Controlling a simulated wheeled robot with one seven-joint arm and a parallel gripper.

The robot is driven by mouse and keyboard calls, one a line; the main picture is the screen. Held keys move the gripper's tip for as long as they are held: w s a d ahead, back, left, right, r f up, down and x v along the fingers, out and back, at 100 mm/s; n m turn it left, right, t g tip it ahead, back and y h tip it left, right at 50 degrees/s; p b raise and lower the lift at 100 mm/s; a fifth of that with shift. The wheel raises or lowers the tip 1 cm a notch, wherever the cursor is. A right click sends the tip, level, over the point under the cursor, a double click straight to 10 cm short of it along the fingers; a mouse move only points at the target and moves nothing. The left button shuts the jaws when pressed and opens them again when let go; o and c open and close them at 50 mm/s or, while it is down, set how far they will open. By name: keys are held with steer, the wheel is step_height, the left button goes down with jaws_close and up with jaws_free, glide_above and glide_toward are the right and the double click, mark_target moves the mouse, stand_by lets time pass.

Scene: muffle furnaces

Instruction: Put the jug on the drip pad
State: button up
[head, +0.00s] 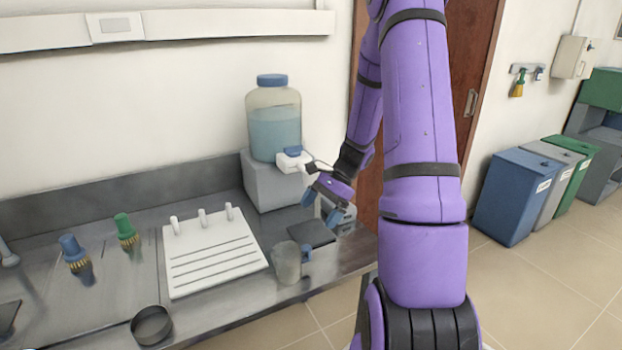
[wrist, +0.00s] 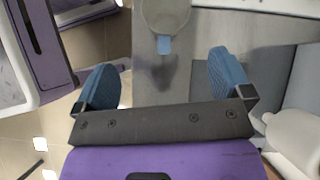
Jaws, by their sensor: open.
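The jug (head: 287,265) is a clear, greyish cup with a blue handle on its right side. It stands upright on the steel counter, in front of and left of the drip pad (head: 311,233), a dark flat square. My gripper (head: 321,208) is open and empty, its blue fingers pointing down above the pad's right side, apart from the jug. In the wrist view the jug (wrist: 166,14) is at the top edge, partly cut off, with its blue handle (wrist: 163,44) towards my open gripper (wrist: 165,79).
A blue-capped water container (head: 274,120) with a white tap (head: 292,159) stands on a grey block (head: 270,184) behind the pad. A white drying rack (head: 213,257) is left of the jug.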

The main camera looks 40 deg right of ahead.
steer(key=s+a+r+n+h, duration=0.2)
steer(key=a+r+n, duration=0.3)
steer(key=a+r, duration=0.3)
steer(key=s+a+r+n+h, duration=0.3)
steer(key=a+r+n, duration=0.25)
steer(key=r, duration=0.45)
steer(key=s+a+r+n+t+h, duration=0.1)
steer(key=s+a+r+n, duration=0.2)
steer(key=s, duration=0.3)
steer(key=s+a+r+n+t+h, duration=0.1)
steer(key=s+a+r+n+t, duration=0.1)
steer(key=s+a+r+n, duration=0.2)
steer(key=shift+s+r+n+t+h, duration=0.35)
steer(key=shift+s+r+n, duration=0.4)
steer(key=shift+s, duration=0.4)
steer(key=shift+o, duration=0.3)
steer(key=shift+w, duration=0.1)
